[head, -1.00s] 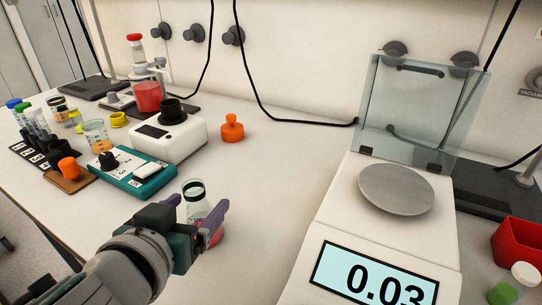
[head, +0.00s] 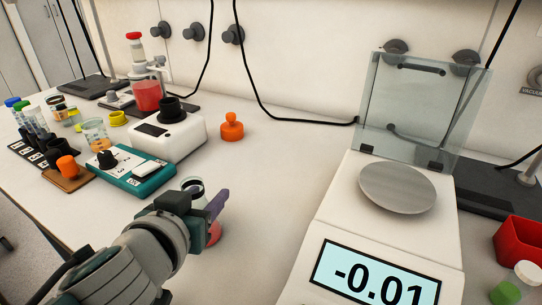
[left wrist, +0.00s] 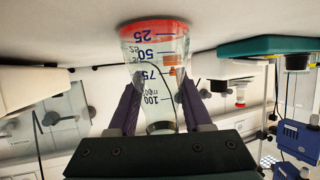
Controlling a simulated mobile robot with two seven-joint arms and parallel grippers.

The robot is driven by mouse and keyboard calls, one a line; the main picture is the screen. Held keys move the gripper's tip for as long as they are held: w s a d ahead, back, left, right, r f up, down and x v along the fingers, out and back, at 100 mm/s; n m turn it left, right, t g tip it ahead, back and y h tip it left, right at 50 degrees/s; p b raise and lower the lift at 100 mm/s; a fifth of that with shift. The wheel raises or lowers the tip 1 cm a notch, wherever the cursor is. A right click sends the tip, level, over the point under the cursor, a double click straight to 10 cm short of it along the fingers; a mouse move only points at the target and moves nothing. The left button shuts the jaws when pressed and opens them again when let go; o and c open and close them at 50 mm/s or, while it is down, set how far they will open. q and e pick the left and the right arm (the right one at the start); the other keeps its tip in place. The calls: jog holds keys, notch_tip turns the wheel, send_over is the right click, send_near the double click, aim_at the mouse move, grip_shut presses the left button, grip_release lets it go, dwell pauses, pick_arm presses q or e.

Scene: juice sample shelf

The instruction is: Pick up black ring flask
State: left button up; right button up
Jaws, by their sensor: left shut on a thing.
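The black ring flask (head: 192,186) is clear glass with a dark ring at its neck and red liquid at its bottom. It stands roughly upright in the head view, low and left of centre, partly hidden by my left gripper (head: 205,208). The left wrist view, upside down, shows the flask (left wrist: 155,75) with blue volume marks between the two purple fingers of my left gripper (left wrist: 158,108). The fingers are shut on its sides. I cannot tell whether its base touches the bench. My right gripper is not in view.
A balance (head: 330,215) with a raised glass cover stands on the right, its display reading -0.01. A teal device (head: 150,181), a white device (head: 185,138) and an orange stopper (head: 231,128) lie behind the flask. The bench between flask and balance is clear.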

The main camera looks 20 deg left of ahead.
pick_arm(q)
grip_shut()
jog(key=shift+r, duration=0.1)
jog(key=shift+r+p, duration=0.7)
jog(key=shift+r, duration=0.25)
notch_tip(320, 180, up, 23)
jog(key=p, duration=1.2)
